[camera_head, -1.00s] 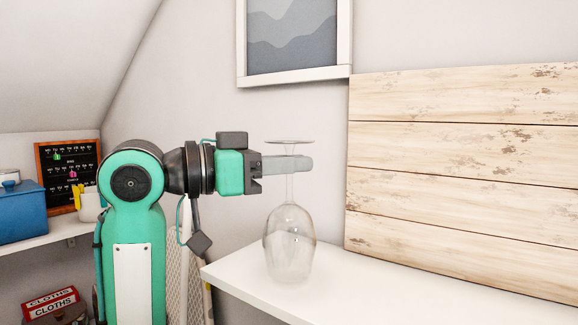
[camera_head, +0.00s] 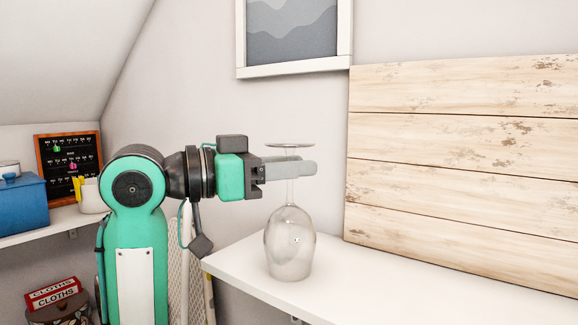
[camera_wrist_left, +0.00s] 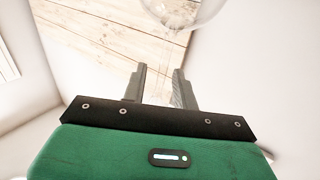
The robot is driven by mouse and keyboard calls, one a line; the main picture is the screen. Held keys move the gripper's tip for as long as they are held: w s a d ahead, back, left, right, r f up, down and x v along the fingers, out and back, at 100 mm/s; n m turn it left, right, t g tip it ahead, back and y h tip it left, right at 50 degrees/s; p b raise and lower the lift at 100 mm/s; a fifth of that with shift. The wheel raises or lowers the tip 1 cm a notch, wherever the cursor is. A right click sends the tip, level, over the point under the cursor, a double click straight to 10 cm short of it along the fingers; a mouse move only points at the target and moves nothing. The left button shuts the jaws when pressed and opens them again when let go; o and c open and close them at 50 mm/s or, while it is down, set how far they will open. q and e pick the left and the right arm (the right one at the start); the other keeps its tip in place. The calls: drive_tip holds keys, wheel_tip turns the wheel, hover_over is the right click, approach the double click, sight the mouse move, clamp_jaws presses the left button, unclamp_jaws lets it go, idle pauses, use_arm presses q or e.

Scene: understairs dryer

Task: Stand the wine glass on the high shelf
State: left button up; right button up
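The clear wine glass (camera_head: 289,243) is upside down, its foot (camera_head: 290,145) at the top and its bowl low over the white shelf (camera_head: 370,277). Its rim appears to be at the shelf surface, but contact is hard to tell. My left gripper (camera_head: 300,168) points right at stem height, and its fingers cross the stem. In the left wrist view the two fingers (camera_wrist_left: 160,82) stand apart with a clear gap. Part of the glass (camera_wrist_left: 185,12) shows at the top edge there. My right gripper is in neither view.
A whitewashed plank panel (camera_head: 470,160) stands behind the shelf at right. A framed picture (camera_head: 292,35) hangs on the wall. At left, a lower shelf holds a blue box (camera_head: 22,205), a white cup (camera_head: 92,197) and a black letter board (camera_head: 68,160). The shelf's right part is clear.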

use_arm(q)
drive_tip(key=shift+a, duration=0.15)
drive_tip(key=b+v, duration=0.7)
drive_tip(key=v, duration=0.4)
drive_tip(key=shift+s+a, duration=0.2)
drive_tip(key=shift+a, duration=0.15)
